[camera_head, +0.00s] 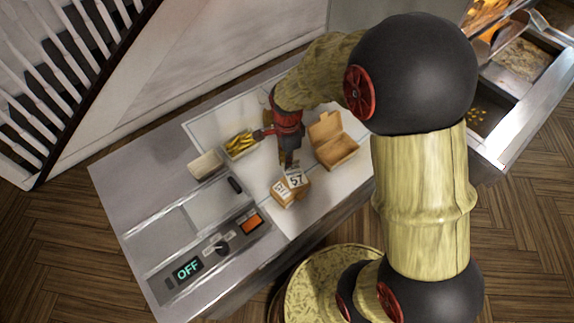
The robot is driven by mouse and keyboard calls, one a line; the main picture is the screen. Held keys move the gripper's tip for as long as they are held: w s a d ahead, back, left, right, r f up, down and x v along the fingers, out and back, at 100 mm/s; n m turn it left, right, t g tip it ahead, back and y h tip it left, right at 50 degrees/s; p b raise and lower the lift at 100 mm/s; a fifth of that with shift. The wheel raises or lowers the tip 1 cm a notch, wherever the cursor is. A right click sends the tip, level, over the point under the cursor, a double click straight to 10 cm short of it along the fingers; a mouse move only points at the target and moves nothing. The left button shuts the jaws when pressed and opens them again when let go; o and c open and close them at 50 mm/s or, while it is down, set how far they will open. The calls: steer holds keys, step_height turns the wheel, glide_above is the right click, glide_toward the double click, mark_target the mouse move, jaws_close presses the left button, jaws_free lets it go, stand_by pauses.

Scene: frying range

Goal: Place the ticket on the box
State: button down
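A white ticket (296,177) marked with what looks like 57 is directly below the tip of my gripper (288,163). It lies on or just above a small brown box (303,192); I cannot tell if it touches the box. A second white label (281,189) with dark print shows on the left part of the same box. My gripper points down and its fingers look close together, but they are small and dark. I cannot tell whether they pinch the ticket.
An open brown carton (337,151) stands right of my gripper. A tray of fries (240,143) and an empty pale tray (205,165) stand to the left. A control panel (215,250) reading OFF is at the front left. White counter space is clear at the front right of the small box.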

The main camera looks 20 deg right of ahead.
steer(key=shift+w+f, duration=0.1)
steer(key=shift+f, duration=1.55)
steer(key=shift+f, duration=0.15)
steer(key=c, duration=2.1)
jaws_free()
steer(key=shift+c, duration=0.2)
steer(key=shift+o, duration=0.5)
step_height(320, 180, up, 13)
step_height(320, 180, up, 10)
steer(key=n+t, duration=0.2)
steer(key=n, duration=0.5)
glide_above(294, 181)
steer(key=s+r+n+t, duration=0.3)
steer(key=s+r+n, duration=0.4)
steer(key=s+n, duration=0.4)
steer(key=shift+t+p, duration=0.3)
steer(key=shift+p, duration=0.1)
